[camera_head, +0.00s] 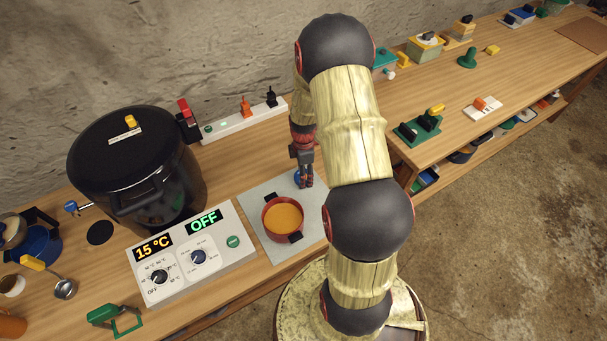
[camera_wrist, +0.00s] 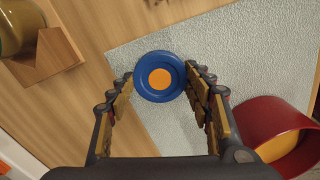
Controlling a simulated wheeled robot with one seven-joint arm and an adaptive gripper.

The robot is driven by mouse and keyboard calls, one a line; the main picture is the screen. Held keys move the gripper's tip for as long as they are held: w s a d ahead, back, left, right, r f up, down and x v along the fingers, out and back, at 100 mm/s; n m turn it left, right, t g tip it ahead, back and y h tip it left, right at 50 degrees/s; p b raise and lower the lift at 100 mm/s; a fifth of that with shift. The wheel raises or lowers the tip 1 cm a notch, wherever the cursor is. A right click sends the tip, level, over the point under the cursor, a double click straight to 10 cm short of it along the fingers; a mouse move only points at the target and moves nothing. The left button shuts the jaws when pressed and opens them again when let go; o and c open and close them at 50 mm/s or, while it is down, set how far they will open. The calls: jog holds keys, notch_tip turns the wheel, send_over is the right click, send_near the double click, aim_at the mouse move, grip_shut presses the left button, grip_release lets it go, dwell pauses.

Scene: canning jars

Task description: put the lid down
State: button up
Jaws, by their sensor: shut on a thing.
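The lid is a round blue disc with an orange centre (camera_wrist: 160,77), held between my fingertips in the wrist view. In the head view it shows as a small blue patch (camera_head: 297,178) beside my fingertips. My gripper (camera_head: 305,184) points down at the back edge of the grey mat (camera_head: 259,198) and is shut on the lid. In the wrist view my gripper (camera_wrist: 160,85) has its fingers on both sides of the lid. The lid is over the mat; whether it touches it I cannot tell.
A red pot (camera_head: 266,213) of orange contents stands on the mat just in front of my gripper. A control box (camera_head: 190,255) and large black pot (camera_head: 135,165) are to the left. A power strip (camera_head: 243,120) lies behind. The wrist view shows a jar (camera_wrist: 20,28) at upper left.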

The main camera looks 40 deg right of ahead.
jog(key=o, duration=1.3)
jog(key=w+a+r+m+t+p, duration=0.1)
jog(key=a+r, duration=0.2)
jog(key=r, duration=0.8)
jog(key=a+r+m+p, duration=0.1)
jog(key=a+r, duration=0.3)
jog(key=r, duration=0.8)
jog(key=s+a+r+m+t, duration=0.2)
jog(key=s+a+r+m, duration=0.2)
jog(key=s+a+r, duration=0.3)
jog(key=s+a+r+m+t, duration=0.2)
jog(key=s+a+r+m, duration=0.3)
jog(key=a, duration=0.8)
jog(key=s+r, duration=0.3)
jog(key=r, duration=0.2)
jog(key=shift+s+r+m+t, duration=0.25)
jog(key=shift+r+m+t, duration=0.05)
jog(key=shift+r, duration=0.05)
